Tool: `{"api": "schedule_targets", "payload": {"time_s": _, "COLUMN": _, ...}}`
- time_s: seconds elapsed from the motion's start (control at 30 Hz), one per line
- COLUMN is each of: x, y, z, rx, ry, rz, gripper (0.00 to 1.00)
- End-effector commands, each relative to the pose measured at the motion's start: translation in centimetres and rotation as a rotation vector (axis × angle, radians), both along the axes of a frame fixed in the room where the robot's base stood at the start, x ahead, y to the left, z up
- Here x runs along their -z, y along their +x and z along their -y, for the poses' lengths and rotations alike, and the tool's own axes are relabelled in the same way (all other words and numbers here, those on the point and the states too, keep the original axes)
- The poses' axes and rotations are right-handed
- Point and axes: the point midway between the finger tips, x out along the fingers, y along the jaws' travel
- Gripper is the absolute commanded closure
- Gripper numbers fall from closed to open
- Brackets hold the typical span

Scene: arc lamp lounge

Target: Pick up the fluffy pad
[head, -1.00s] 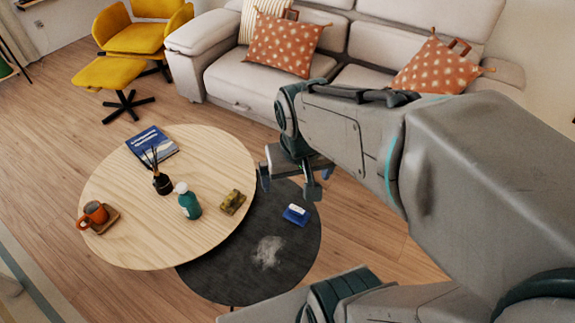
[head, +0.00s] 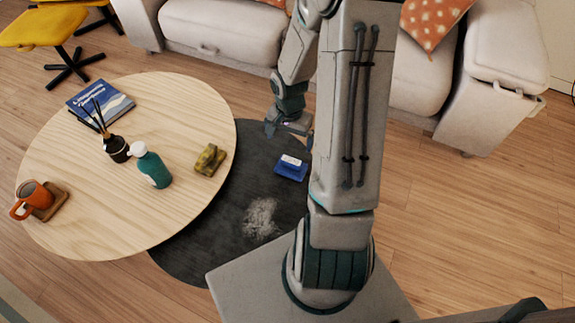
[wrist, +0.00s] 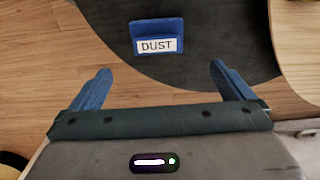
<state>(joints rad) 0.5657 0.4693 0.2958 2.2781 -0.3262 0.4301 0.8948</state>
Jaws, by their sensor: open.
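A blue pad (head: 290,172) with a white label lies on the dark lower table (head: 225,222). In the wrist view the blue pad (wrist: 157,28) shows beyond the fingertips, and its label reads "DUST". Whether its underside is fluffy is hidden. My gripper (head: 289,131) is open and empty, above the far edge of the dark table, just behind the pad in the head view. In the wrist view both blue fingers of my gripper (wrist: 161,72) are spread apart, with the pad roughly centred between their lines and not touched.
A mottled olive-yellow block (head: 209,160), teal bottle (head: 153,168), reed diffuser (head: 116,148), book (head: 101,103) and orange mug (head: 33,196) stand on the higher round wooden table (head: 90,232), which overlaps the dark one. Pale dust (head: 261,217) lies on the dark top. A sofa (head: 222,42) is behind.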

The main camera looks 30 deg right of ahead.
Motion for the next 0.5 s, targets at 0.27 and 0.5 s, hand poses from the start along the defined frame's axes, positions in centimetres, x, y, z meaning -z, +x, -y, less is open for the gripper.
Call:
{"api": "schedule_targets", "payload": {"time_s": 0.27, "x": 5.4, "y": -0.2, "z": 0.4, "rx": 0.015, "ry": 0.004, "rz": -0.004, "gripper": 0.00}}
{"api": "schedule_targets", "payload": {"time_s": 0.5, "x": 8.5, "y": -0.2, "z": 0.4, "rx": 0.014, "ry": 0.003, "rz": -0.001, "gripper": 0.00}}
